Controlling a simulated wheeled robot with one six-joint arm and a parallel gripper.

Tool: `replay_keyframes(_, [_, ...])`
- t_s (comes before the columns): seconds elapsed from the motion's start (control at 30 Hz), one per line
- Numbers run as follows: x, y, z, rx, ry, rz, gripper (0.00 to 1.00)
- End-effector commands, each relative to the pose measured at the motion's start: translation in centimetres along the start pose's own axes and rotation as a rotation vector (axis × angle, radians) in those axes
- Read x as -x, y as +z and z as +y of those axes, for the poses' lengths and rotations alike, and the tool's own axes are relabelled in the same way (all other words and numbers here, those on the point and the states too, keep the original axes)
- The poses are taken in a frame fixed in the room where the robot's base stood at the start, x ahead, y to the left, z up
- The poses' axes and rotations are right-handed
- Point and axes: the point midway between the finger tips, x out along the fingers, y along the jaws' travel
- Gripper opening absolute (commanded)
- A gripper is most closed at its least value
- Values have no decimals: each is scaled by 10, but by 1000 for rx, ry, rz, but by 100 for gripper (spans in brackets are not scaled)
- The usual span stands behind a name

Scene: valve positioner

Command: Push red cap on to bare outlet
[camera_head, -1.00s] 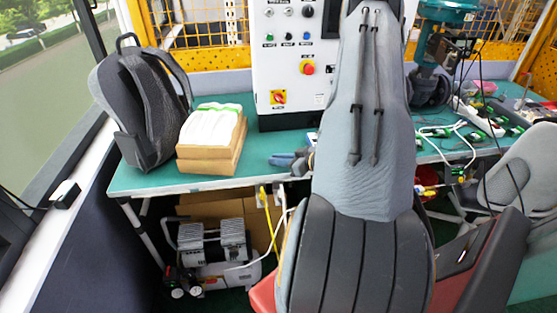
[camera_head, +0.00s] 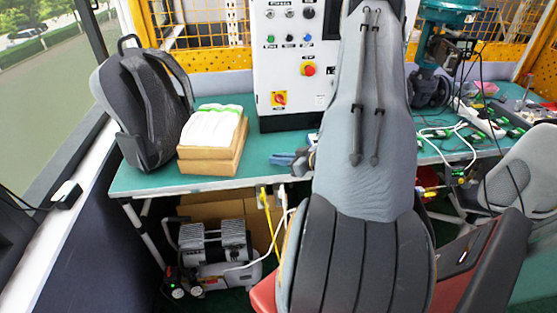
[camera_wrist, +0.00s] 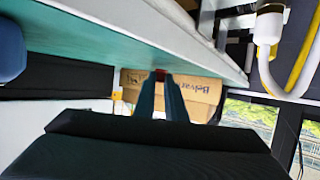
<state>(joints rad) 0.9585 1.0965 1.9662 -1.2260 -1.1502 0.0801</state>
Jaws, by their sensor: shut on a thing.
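My gripper (camera_wrist: 160,82) shows in the wrist view, its two dark fingers close together and pointing away from the camera. A small red piece, which looks like the red cap (camera_wrist: 160,74), sits between the fingertips. The fingers hide most of it. I cannot make out the bare outlet in either view. My gripper and the cap are not clearly visible in the head view.
In the head view, a compressor (camera_head: 213,242) stands under the green bench (camera_head: 150,183). Yellow and white hoses hang near it. A cardboard box (camera_wrist: 205,92) lies beyond my fingertips in the wrist view, and a white pipe (camera_wrist: 268,28) hangs at upper right.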

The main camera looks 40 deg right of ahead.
Motion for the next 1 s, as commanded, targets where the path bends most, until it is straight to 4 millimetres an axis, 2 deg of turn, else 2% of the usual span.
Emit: replay_keyframes(1.0, [5, -13, 0, 0, 0, 0, 0])
